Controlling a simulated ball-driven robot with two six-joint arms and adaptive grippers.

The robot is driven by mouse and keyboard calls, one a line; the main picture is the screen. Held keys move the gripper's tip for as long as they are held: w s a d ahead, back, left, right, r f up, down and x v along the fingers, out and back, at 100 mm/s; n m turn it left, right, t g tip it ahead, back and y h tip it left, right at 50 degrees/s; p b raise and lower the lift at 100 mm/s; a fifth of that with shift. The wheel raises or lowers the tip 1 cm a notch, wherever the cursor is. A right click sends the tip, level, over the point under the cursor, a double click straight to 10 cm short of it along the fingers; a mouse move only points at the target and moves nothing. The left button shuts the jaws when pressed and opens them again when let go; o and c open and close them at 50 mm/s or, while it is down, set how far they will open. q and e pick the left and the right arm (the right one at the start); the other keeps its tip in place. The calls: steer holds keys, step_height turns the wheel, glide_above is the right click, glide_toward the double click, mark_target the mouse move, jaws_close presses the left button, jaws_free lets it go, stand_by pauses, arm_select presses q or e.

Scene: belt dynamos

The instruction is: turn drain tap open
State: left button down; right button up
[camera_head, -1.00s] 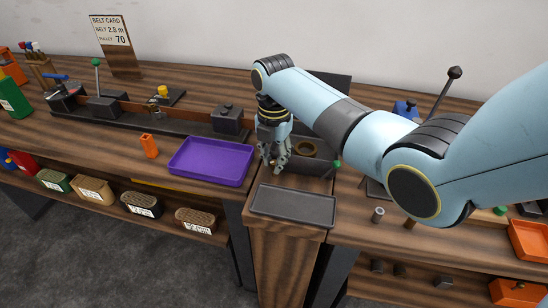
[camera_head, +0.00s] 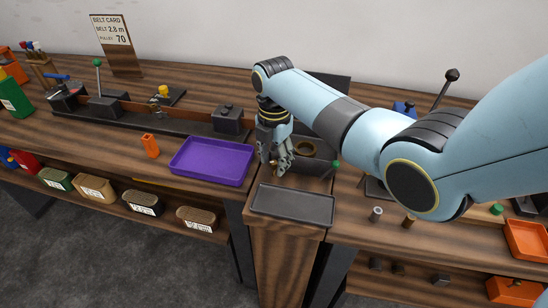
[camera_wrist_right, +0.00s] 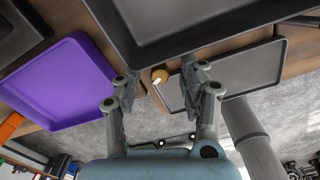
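The drain tap is a small brass knob with a pale lever (camera_wrist_right: 160,76), low on the outside of a dark basin (camera_wrist_right: 185,22) in the right wrist view. In the head view the dark basin (camera_head: 309,166) stands behind a flat grey tray (camera_head: 292,206), and the tap is mostly hidden by my fingers. My right gripper (camera_head: 275,165) points down at the basin's front left. Its fingers (camera_wrist_right: 158,78) are apart, one on each side of the tap, with a visible gap; I cannot tell any contact. My left gripper is not in view.
A purple tray (camera_head: 212,161) lies just left of my right gripper, with an orange block (camera_head: 150,145) beyond it. A green-knobbed lever (camera_head: 336,165) stands at the basin's right. My right arm covers much of the right bench.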

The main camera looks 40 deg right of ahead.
mark_target(274, 162)
step_height(274, 162, up, 12)
stand_by(0.6)
